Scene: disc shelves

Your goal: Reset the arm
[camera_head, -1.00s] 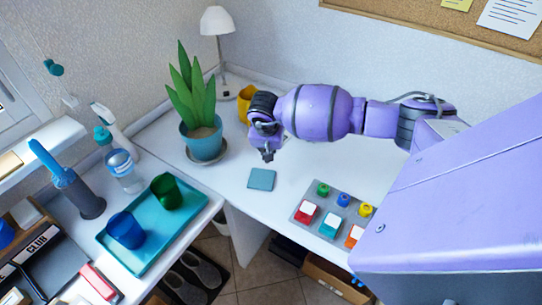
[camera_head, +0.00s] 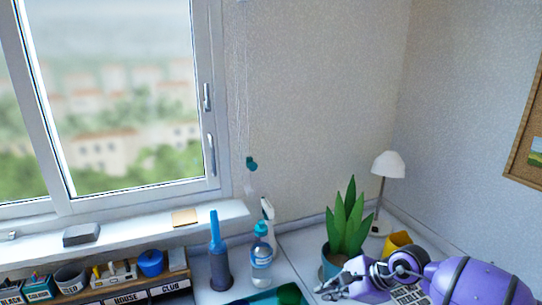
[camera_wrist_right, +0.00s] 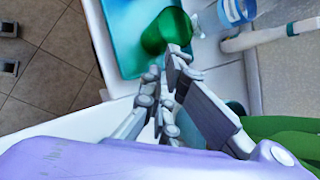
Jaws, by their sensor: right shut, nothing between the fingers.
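My right arm (camera_head: 478,284) is purple with dark bands and comes in at the lower right of the head view. Its grey gripper (camera_head: 330,287) is shut and empty, in front of the blue plant pot (camera_head: 329,268) and partly covering it. In the right wrist view the gripper fingers (camera_wrist_right: 166,68) appear over the front of the table, close to the green cup (camera_wrist_right: 168,30) in the picture. I cannot tell whether they touch anything. My left gripper is not in view.
The turquoise tray (camera_head: 240,300) lies at the bottom of the head view. A spray bottle (camera_head: 262,262), a blue-handled brush in a grey holder (camera_head: 219,270), a white lamp (camera_head: 388,165) and a yellow cup (camera_head: 398,240) stand nearby. Labelled boxes (camera_head: 125,297) line the lower left.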

